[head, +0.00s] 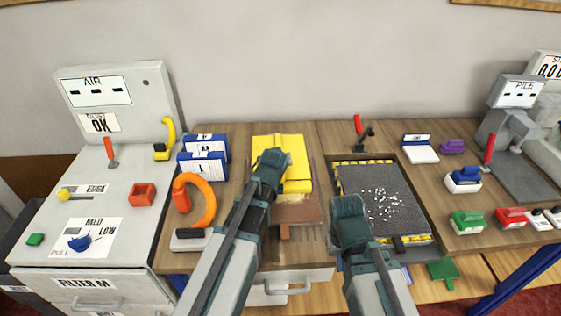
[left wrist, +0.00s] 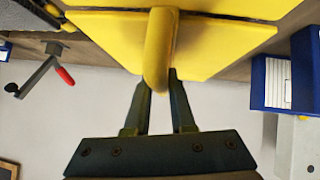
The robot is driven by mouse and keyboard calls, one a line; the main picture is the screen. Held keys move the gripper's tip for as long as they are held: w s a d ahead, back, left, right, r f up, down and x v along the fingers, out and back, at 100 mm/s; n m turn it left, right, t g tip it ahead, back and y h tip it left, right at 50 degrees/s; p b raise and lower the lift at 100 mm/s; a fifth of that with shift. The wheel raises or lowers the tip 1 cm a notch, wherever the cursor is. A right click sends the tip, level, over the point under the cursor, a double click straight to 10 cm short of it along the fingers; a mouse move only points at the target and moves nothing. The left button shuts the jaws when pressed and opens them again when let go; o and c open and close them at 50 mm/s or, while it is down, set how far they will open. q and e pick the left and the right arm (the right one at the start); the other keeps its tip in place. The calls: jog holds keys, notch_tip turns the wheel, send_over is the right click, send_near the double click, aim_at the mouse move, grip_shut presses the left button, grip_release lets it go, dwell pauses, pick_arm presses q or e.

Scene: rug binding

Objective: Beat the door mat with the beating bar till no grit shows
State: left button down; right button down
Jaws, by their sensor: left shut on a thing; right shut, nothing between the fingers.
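The door mat (head: 378,190) is dark grey and lies in a tray with yellow-and-black edging, right of centre. White grit is scattered over its middle. My left gripper (head: 272,160) is shut on the upright yellow handle of a broad yellow piece (head: 297,178); the handle (left wrist: 160,55) shows between the fingers in the left wrist view. My right gripper (head: 347,207) is shut and empty by the mat's left edge, hiding part of it. I cannot tell for sure which thing is the beating bar.
A brown toothed piece (head: 297,210) lies before the yellow piece. An orange-handled tool (head: 198,203) and blue boxes (head: 203,165) stand left. A red-handled crank (head: 360,130) is behind the mat. Coloured blocks (head: 467,222) and a PILE gauge (head: 518,92) are at right.

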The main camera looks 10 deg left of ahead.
pick_arm(q)
jog(key=shift+s+f, duration=0.15)
jog(key=shift+f, duration=0.05)
jog(key=c, duration=0.8)
grip_release()
jog(key=shift+o, duration=0.2)
